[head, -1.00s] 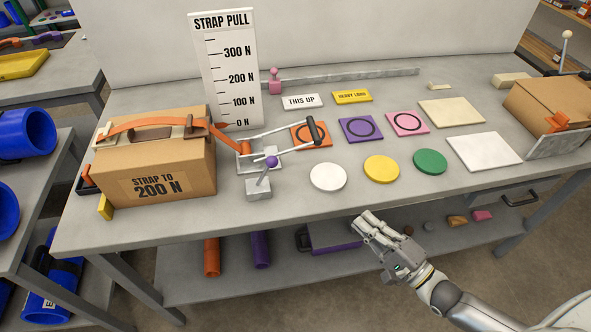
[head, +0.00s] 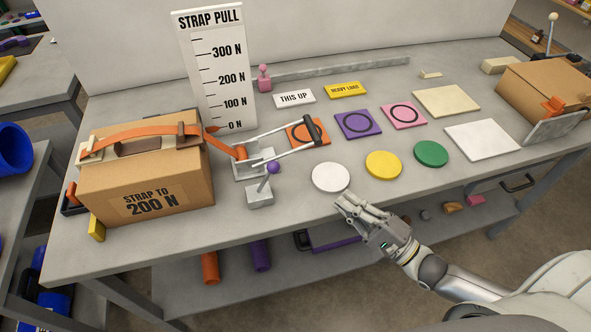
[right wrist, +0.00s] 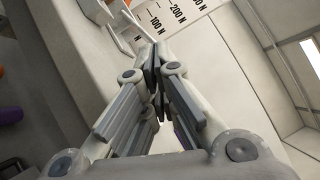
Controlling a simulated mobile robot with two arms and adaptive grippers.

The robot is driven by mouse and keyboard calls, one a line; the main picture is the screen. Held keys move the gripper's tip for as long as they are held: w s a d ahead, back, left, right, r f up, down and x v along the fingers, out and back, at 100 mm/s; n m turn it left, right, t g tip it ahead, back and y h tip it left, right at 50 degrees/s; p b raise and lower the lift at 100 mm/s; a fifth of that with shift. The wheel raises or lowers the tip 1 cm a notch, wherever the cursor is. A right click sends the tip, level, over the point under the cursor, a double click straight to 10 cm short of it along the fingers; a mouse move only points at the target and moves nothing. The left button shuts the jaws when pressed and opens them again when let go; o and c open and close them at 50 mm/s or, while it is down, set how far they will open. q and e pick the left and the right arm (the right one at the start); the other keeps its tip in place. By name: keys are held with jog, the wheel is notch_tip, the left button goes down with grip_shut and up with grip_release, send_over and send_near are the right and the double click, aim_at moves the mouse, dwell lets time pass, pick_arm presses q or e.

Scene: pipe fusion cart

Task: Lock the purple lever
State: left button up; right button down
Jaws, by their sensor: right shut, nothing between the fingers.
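The purple lever (head: 273,168) is a ball knob on a short metal rod rising from a small grey block (head: 260,195) at the bench's front left. The rod leans to the upper right. My right gripper (head: 341,199) is shut and empty at the bench's front edge, just below the white disc and to the right of the lever, apart from it. In the right wrist view its fingers (right wrist: 155,65) are together with nothing between them. The lever cannot be made out there. My left gripper is not in view.
A strapped cardboard box (head: 150,180) stands left of the lever. A strap tensioner with a black handle (head: 314,130) stands behind it. A STRAP PULL scale (head: 212,70) stands behind. White (head: 331,177), yellow (head: 383,165) and green (head: 431,154) discs lie to the right.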

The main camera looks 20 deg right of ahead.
aim_at(266, 178)
jog(key=p+x, duration=0.2)
jog(key=x, duration=0.7)
jog(key=shift+w+a+r, duration=0.1)
jog(key=shift+w+r, duration=0.1)
jog(key=a, duration=0.1)
jog(key=a+p, duration=0.1)
jog(key=w+a+r+p, duration=0.1)
jog(key=shift+w, duration=0.1)
jog(key=shift+a+r, duration=0.15)
jog(key=shift+a, duration=0.35)
jog(key=shift+w, duration=0.1)
